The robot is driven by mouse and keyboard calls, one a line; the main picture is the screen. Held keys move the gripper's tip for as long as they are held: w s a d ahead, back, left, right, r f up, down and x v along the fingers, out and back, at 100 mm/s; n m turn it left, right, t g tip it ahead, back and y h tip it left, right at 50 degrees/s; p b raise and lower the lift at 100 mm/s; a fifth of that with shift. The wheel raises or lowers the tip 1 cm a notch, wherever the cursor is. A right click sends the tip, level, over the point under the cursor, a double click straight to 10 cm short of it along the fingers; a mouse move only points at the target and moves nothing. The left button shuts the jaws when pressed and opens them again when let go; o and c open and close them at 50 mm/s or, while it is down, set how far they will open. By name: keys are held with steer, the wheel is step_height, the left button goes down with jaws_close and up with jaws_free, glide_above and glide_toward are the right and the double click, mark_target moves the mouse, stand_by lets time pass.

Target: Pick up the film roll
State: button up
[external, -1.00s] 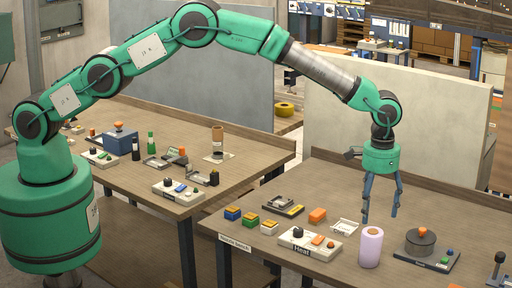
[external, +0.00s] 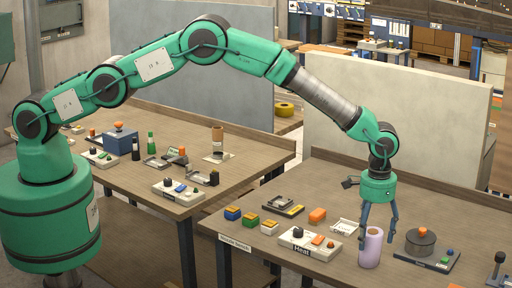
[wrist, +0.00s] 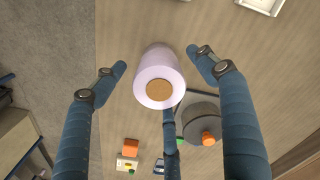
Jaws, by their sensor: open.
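The film roll (external: 371,249) is a pale lilac cylinder with a brown core, standing upright near the front edge of the workbench. In the wrist view the film roll (wrist: 158,72) shows from above, between the spread fingers and apart from them. My gripper (external: 379,238) is open and empty, pointing down, with its fingertips at about the height of the roll's top. It also shows in the wrist view (wrist: 158,62), with one blue finger on each side of the roll and a third finger below it.
A dark round device with an orange knob (external: 421,240) stands close right of the roll. The "Heat" control panel (external: 310,243) is to its left. The bench's front edge is near.

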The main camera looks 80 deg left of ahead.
mark_target(370, 250)
steer(key=shift+f, duration=0.15)
steer(key=shift+f, duration=2.55)
steer(key=shift+d, duration=0.1)
steer(key=c, duration=1.5)
